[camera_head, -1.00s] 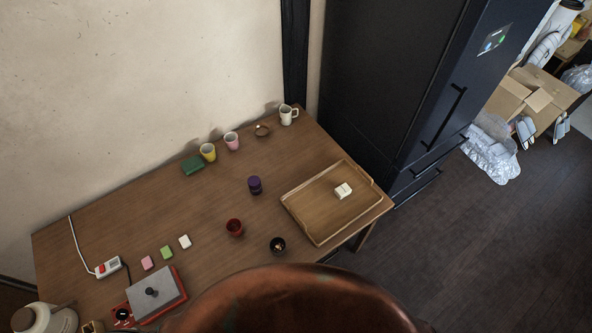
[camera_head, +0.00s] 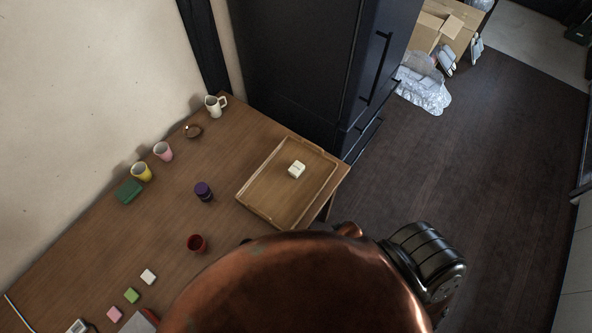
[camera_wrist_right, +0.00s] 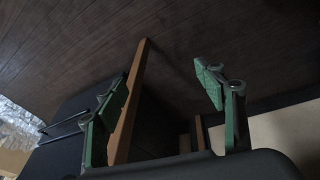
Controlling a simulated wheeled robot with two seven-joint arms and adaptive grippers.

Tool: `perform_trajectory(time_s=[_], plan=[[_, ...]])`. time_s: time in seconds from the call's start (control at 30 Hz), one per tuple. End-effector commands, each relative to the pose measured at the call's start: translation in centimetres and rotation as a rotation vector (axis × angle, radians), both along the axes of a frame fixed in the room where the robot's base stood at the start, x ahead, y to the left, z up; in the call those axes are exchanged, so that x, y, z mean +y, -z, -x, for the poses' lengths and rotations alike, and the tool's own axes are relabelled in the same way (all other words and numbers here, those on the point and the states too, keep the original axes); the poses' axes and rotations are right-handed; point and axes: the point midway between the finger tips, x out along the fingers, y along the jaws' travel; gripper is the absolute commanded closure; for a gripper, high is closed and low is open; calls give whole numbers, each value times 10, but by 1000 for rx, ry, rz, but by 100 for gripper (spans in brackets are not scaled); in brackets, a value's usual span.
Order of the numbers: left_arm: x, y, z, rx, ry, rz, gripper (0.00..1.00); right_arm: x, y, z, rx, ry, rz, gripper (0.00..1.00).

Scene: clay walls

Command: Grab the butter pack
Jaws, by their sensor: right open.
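A small whitish pack (camera_head: 296,170), which looks like the butter pack, lies on the wooden tray (camera_head: 246,196) at the table's far right in the head view. My right gripper (camera_wrist_right: 162,92) shows in the right wrist view with its two green-padded fingers wide apart and nothing between them. That view shows no butter pack. The right gripper cannot be made out in the head view, where my copper-coloured body hides the lower middle. My left gripper is not in view.
On the table (camera_head: 95,245) stand a white mug (camera_head: 213,108), pink cup (camera_head: 163,152), yellow cup (camera_head: 143,172), purple jar (camera_head: 203,191) and red cup (camera_head: 196,243). Small white (camera_head: 148,276), green and pink blocks lie nearer. A dark fridge (camera_head: 295,75) stands behind the tray.

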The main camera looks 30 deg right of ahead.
Motion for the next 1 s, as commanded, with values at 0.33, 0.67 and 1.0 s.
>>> perform_trajectory(time_s=[0.33, 0.67, 1.0], plan=[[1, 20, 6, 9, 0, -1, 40, -17, -139, -43, -104, 31, 54, 36], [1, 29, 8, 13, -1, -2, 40, -29, -227, -49, -185, 47, 103, 36], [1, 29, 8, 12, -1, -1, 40, -71, -334, -157, -570, -123, 417, 36]])
